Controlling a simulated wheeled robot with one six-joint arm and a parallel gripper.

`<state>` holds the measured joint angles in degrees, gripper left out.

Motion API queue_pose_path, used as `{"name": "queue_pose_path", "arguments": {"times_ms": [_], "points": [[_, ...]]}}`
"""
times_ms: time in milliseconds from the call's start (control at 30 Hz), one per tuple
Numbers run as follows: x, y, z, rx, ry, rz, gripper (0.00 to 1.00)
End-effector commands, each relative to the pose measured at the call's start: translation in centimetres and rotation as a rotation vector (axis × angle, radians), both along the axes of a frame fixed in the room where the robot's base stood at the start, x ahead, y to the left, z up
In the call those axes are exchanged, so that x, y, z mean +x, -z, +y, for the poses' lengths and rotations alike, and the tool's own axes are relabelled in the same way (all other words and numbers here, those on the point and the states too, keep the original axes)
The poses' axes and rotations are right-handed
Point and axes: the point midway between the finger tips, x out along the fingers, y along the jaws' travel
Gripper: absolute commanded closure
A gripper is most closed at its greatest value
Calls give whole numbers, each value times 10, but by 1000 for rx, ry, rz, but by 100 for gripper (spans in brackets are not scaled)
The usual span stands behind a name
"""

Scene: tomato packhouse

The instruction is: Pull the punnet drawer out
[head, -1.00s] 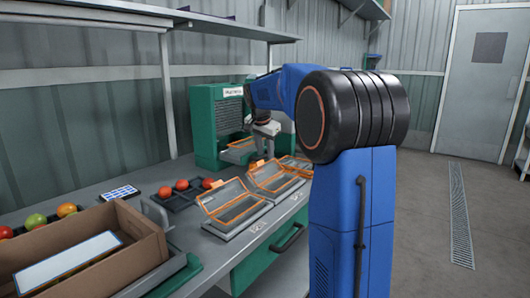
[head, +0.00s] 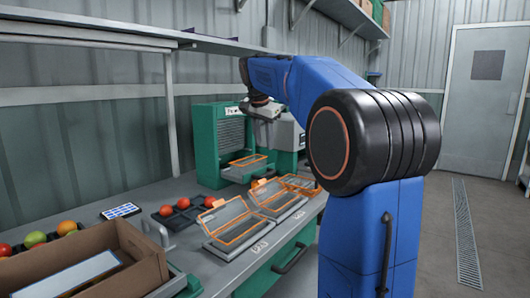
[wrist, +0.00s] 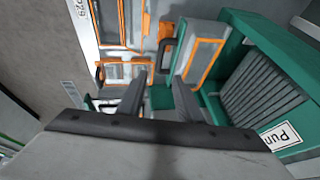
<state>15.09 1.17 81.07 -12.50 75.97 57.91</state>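The punnet drawer (head: 240,176) is a grey tray at the foot of the green dispenser (head: 206,137), with an orange-rimmed punnet (head: 249,160) in it. In the wrist view the drawer (wrist: 218,31) shows beside the louvred housing (wrist: 262,93), with a dark handle (wrist: 166,50) at its front. The dispenser's label is only partly readable. My gripper (head: 263,110) is raised above and in front of the drawer, clear of it. In the wrist view my gripper (wrist: 161,80) is open and empty, its two fingers apart.
Orange-rimmed punnets on grey trays (head: 235,250) stand along the bench's front. A green bench front with a dark handle (head: 291,258) is below. A cardboard box (head: 150,262) and a dark tray of tomatoes (head: 178,222) lie to the left. A shelf (head: 90,30) hangs above.

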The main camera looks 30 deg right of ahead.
Motion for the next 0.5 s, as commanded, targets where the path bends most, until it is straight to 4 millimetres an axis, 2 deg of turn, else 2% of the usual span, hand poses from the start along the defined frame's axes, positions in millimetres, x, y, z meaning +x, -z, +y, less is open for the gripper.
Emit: {"name": "queue_pose_path", "arguments": {"times_ms": [200, 500], "points": [[-7, -21, 7, 0, 0, 0, 68], [-8, -25, 8, 0, 0, 1, 68]]}}
